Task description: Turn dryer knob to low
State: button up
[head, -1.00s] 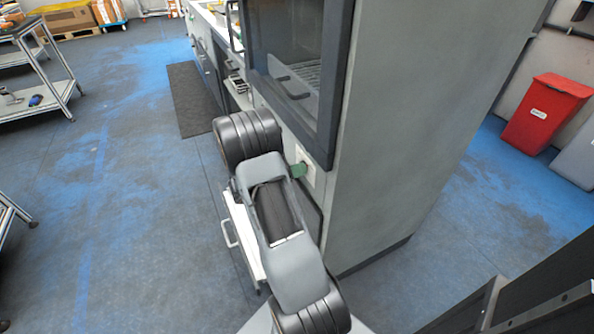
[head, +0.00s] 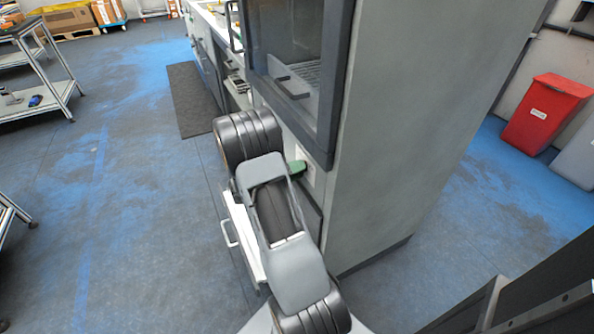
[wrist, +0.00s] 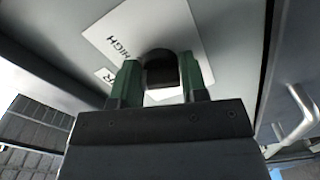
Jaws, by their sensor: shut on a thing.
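The dryer is the tall grey cabinet (head: 400,130) with a dark-framed glass door (head: 290,70). In the wrist view, its dark knob (wrist: 161,72) sits on a white label plate (wrist: 145,30). The plate reads "HIGH", with part of another word, ending in "R", at the left. My gripper (wrist: 160,62) has green fingers, one on each side of the knob, and is shut on it. In the head view, one green finger of my gripper (head: 297,167) shows beside the cabinet front; my arm hides the knob there. The low mark is not visible.
A counter (head: 205,40) runs on beyond the dryer. A metal cart (head: 45,80) stands at the left and a red bin (head: 545,112) at the right. The blue-grey floor between is clear.

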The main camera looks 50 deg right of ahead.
jog(key=n, duration=0.2)
jog(key=n+p, duration=0.1)
jog(key=shift+r+n, duration=0.2)
jog(key=shift+n, duration=0.2)
jog(key=n+p, duration=0.1)
jog(key=n, duration=0.2)
jog(key=shift+r+n, duration=0.1)
jog(key=shift+n, duration=0.2)
jog(key=n+p, duration=0.3)
jog(key=n, duration=0.2)
jog(key=shift+n, duration=0.3)
jog(key=o, duration=0.9)
jog(key=shift+w, duration=0.1)
jog(key=v, duration=1.3)
jog(key=shift+w+a, duration=0.15)
jog(key=shift+a, duration=0.25)
